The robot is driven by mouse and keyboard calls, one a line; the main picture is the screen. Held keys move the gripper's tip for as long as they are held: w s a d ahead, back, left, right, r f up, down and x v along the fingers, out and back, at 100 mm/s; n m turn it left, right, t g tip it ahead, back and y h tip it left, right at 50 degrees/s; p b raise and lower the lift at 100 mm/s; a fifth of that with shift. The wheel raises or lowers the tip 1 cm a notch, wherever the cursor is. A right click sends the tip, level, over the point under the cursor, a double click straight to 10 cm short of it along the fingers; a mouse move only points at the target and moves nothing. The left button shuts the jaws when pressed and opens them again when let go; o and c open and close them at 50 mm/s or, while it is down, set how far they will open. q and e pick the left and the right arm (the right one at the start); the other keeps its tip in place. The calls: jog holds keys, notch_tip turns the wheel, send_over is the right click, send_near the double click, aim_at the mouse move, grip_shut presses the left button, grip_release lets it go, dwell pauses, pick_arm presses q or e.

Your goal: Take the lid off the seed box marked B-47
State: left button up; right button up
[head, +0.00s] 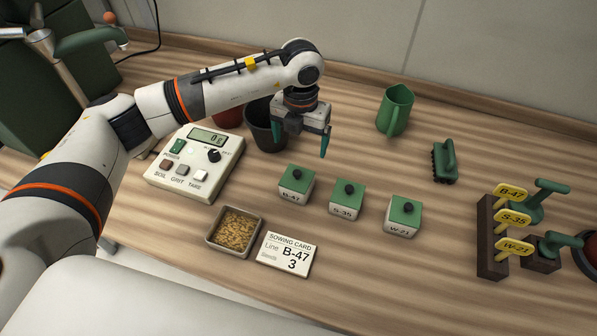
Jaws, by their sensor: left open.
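The seed box marked B-47 (292,195) stands on the wooden bench, leftmost in a row of boxes. Its green lid (297,178) with a dark knob is on it. My left gripper (301,147) is open and empty, with teal fingertips pointing down. In the picture it shows just above the B-47 box and apart from it. My right gripper is not in view.
Boxes S-35 (345,208) and W-21 (400,227) stand to the right, both lidded. A scale (190,180), a dark pot (262,128), a seed tray (212,243) and a sowing card (287,255) are near. A green watering jug (395,110) stands behind.

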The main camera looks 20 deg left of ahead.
pick_arm(q)
jog(key=p, duration=0.1)
send_over(297, 172)
jog(key=f, duration=0.3)
jog(key=w+f, duration=0.1)
jog(key=f, duration=0.1)
jog(key=shift+d, duration=0.25)
jog(key=f, duration=0.1)
jog(key=f+p, duration=0.1)
jog(key=f, duration=0.1)
jog(key=s+f+p, duration=0.1)
jog(key=f, duration=0.1)
jog(key=shift+a, duration=0.25)
jog(key=shift+f, duration=0.3)
jog(key=shift+c, duration=0.3)
jog(key=c, duration=1)
